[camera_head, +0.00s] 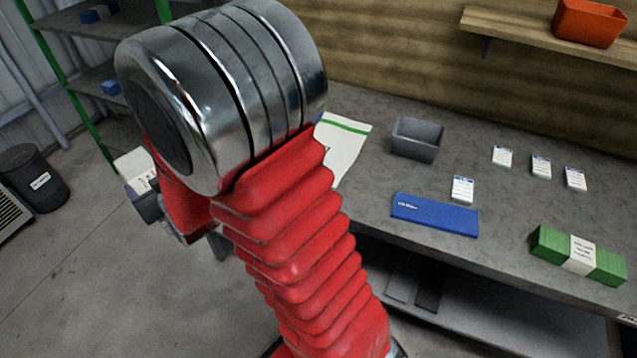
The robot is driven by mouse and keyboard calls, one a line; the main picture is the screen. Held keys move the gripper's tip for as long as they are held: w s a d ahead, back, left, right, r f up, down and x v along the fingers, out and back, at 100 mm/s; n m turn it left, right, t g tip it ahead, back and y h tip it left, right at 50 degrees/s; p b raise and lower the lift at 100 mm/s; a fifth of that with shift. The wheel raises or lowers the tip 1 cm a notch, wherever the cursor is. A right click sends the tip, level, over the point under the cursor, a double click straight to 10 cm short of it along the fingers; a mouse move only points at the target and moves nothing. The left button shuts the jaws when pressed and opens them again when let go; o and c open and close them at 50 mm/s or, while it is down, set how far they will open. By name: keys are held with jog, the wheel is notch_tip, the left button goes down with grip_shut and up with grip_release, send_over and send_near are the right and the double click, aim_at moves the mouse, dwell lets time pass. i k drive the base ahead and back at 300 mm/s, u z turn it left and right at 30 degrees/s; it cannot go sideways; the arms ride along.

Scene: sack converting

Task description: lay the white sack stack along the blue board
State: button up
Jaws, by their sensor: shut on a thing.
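The blue board (435,214) lies flat near the front edge of the grey table, right of my arm. My gripper (146,202) is at the left, mostly hidden behind my red arm and out past the table. It is shut on a white bundle with dark print (134,164), which looks like the white sack stack. Only one end of the bundle shows; the rest is behind my arm. The bundle is well apart from the blue board.
A white sheet or sack with a green stripe (345,143) lies partly behind my arm. A grey bin (417,139), several white cards (541,166) and a banded green bundle (578,256) are on the table (480,255). An orange bin (590,22) sits on the wall shelf.

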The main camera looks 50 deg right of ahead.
aim_at(437, 213)
jog(key=z, duration=0.25)
jog(key=i, duration=0.9)
jog(key=z, duration=0.8)
